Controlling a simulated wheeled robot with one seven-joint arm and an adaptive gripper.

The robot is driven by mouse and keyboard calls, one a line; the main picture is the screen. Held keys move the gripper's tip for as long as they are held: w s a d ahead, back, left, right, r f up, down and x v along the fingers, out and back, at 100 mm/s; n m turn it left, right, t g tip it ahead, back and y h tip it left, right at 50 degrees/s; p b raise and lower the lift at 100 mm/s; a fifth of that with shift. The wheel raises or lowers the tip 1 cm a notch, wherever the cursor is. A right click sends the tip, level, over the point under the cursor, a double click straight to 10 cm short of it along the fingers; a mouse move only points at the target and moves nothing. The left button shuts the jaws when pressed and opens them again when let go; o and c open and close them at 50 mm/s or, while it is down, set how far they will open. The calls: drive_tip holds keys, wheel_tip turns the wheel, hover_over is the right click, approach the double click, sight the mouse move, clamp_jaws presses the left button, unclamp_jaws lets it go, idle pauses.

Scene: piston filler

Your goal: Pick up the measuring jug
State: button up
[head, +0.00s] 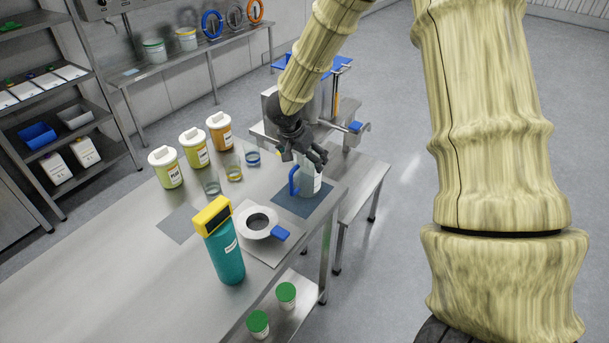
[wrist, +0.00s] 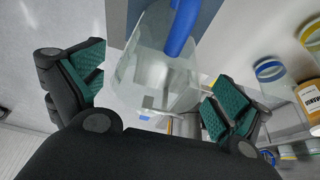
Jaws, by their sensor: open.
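The measuring jug (head: 309,183) is clear, with a blue handle (head: 294,179) on its left side and a white label. It stands upright on a dark blue mat (head: 284,206) at the table's far right end. My gripper (head: 312,158) is at the top of the jug, partly hiding it. In the wrist view the clear jug (wrist: 150,75) and its blue handle (wrist: 184,25) lie between the spread green-padded fingers of my gripper (wrist: 160,95). The fingers are apart, and I see no clear contact with the jug.
Small glasses (head: 234,173) and white-lidded jars (head: 196,148) stand left of the jug. A steel machine (head: 271,108) is behind. The table front-left is clear.

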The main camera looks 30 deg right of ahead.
drive_tip(key=shift+d+f, duration=0.1)
drive_tip(key=shift+f, duration=0.15)
drive_tip(key=c, duration=1.4)
